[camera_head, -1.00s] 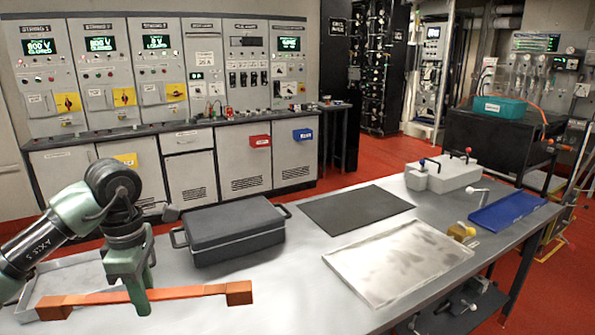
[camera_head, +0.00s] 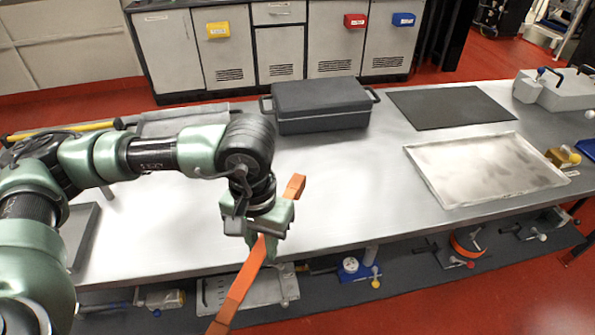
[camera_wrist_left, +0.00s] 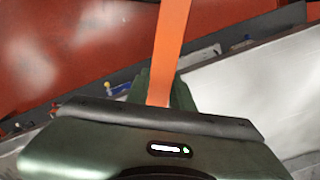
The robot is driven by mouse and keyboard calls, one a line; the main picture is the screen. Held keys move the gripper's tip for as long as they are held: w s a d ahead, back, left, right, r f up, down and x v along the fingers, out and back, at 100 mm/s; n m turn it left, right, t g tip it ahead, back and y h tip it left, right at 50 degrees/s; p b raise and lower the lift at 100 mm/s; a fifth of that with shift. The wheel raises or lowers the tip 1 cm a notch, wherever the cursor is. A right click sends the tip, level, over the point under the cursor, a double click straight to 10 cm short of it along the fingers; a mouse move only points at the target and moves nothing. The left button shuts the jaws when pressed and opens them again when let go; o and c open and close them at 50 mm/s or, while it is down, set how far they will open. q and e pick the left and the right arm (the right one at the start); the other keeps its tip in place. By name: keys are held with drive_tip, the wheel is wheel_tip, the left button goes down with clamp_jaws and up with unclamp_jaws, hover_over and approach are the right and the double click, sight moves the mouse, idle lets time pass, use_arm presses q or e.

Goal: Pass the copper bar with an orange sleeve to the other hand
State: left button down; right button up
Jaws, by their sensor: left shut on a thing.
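The copper bar with an orange sleeve (camera_head: 240,290) hangs in my left gripper (camera_head: 264,236) at the table's front edge in the head view. The bar is tilted, its copper upper end (camera_head: 295,186) over the table and its lower part running off the bottom of the picture. My left gripper is shut around the orange sleeve near the upper end. In the left wrist view the orange sleeve (camera_wrist_left: 171,45) runs up from between the fingers. My right gripper is not in view.
The steel table (camera_head: 330,190) is clear in front of a dark lidded case (camera_head: 320,105). A black mat (camera_head: 450,108) and a shallow metal tray (camera_head: 485,168) lie to the right. A lower shelf (camera_head: 400,265) holds several tools.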

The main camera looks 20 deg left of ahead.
use_arm(q)
drive_tip(key=w+d+r+m, duration=0.1)
drive_tip(key=w+d+r, duration=0.2)
drive_tip(key=w+d, duration=0.6)
drive_tip(key=w+d+r, duration=0.2)
drive_tip(key=w+d, duration=0.3)
drive_tip(key=d, duration=0.9)
drive_tip(key=a+f+n, duration=0.6)
drive_tip(key=a+f, duration=0.2)
drive_tip(key=f, duration=0.4)
drive_tip(key=s+a+r+m, duration=0.1)
drive_tip(key=s+r+m, duration=0.45)
drive_tip(key=r, duration=0.35)
drive_tip(key=s+a+r+m, duration=0.1)
drive_tip(key=s+r+m, duration=0.3)
drive_tip(key=r+m, duration=0.3)
drive_tip(key=w+d+f+m, duration=0.4)
drive_tip(key=s+a+r+n, duration=0.6)
drive_tip(key=a+r+n, duration=0.2)
drive_tip(key=r, duration=0.2)
drive_tip(key=w+d+n, duration=0.5)
drive_tip(key=w+d, duration=0.2)
drive_tip(key=d, duration=0.3)
drive_tip(key=shift+w, duration=0.35)
